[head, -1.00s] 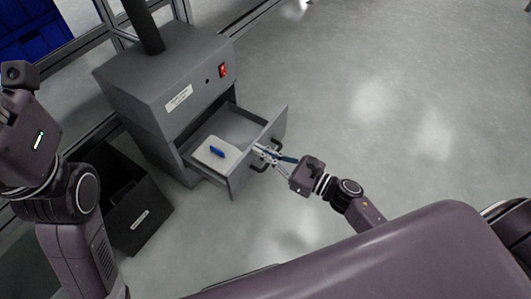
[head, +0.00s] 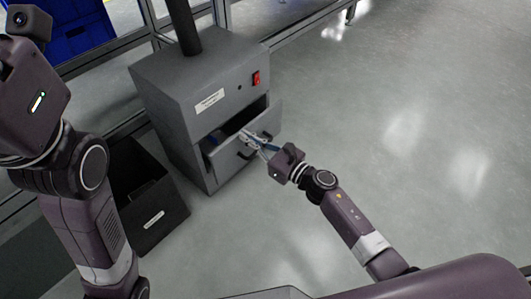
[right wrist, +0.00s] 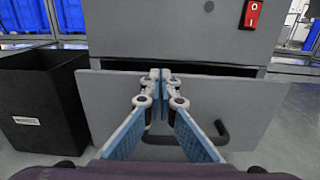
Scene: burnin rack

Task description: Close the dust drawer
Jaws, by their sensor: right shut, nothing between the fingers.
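The dust drawer (head: 226,166) is a grey drawer low in the grey cabinet (head: 178,101). It stands partly open, with a dark gap above its front. In the right wrist view, the drawer front (right wrist: 245,108) fills the middle, with a dark handle (right wrist: 222,132) partly hidden by the fingers. My right gripper (head: 245,137) is shut and empty, its fingertips at the upper part of the drawer front; whether they touch it I cannot tell. It also shows in the right wrist view (right wrist: 160,73). My left arm is at the left, its fingers out of frame.
A black open bin (head: 165,222) with a white label stands on the floor left of the cabinet. A red switch (head: 256,78) is on the cabinet front. Blue crates (head: 75,30) are behind at upper left. The floor at right is clear.

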